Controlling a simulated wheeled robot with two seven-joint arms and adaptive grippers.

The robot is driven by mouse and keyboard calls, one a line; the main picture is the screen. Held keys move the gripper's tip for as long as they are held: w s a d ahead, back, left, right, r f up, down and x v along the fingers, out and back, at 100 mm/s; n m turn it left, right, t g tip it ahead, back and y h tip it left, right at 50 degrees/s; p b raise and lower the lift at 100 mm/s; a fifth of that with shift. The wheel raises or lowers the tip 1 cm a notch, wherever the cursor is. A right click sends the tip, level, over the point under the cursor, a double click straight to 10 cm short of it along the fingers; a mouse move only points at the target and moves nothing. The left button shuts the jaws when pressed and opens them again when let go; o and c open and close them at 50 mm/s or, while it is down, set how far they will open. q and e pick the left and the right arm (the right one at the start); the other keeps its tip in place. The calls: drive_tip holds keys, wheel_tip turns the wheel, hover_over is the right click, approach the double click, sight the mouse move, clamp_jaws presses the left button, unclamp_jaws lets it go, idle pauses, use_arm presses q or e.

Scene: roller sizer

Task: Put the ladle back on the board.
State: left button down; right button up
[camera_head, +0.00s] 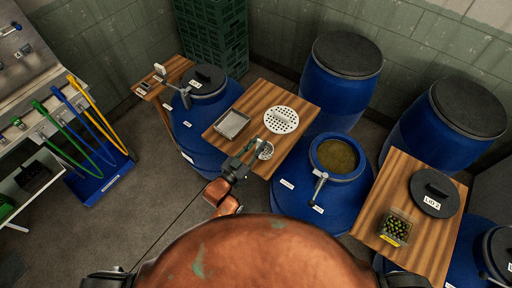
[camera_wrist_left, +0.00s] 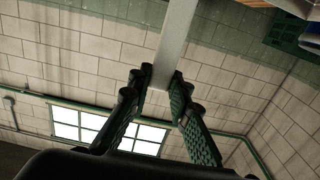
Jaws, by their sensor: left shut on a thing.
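My left gripper (camera_head: 238,168) is at the near edge of the middle wooden board (camera_head: 258,90). It is shut on what looks like the ladle's handle. In the left wrist view a flat grey metal bar (camera_wrist_left: 178,35) runs up from between the gripper's fingertips (camera_wrist_left: 160,82). In the head view a small metal bowl (camera_head: 266,150), likely the ladle's, shows just right of the gripper, over the board's near part. I cannot tell whether it touches the wood. A metal tray (camera_head: 232,124) and a round perforated plate (camera_head: 281,120) lie on the board. My right gripper is out of view.
Right of the board stands an open blue barrel (camera_head: 290,200) with a metal lever. A second board (camera_head: 427,248) bears a black lid (camera_head: 434,193) and a small crate (camera_head: 396,227). A lidded barrel (camera_head: 190,135) stands left. Tools hang on a rack at far left.

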use_arm(q)
drive_tip(key=shift+w+a+f, duration=0.1)
drive_tip(key=shift+w+f, duration=0.1)
drive_tip(key=shift+f, duration=0.55)
drive_tip(key=shift+w+a+f, duration=0.1)
drive_tip(key=shift+w+f, duration=0.1)
drive_tip(key=shift+f, duration=0.55)
drive_tip(key=shift+w+a+f, duration=0.1)
drive_tip(key=shift+w+f, duration=0.1)
drive_tip(key=shift+f, duration=0.55)
drive_tip(key=shift+f, duration=0.2)
drive_tip(key=c, duration=1.8)
unclamp_jaws()
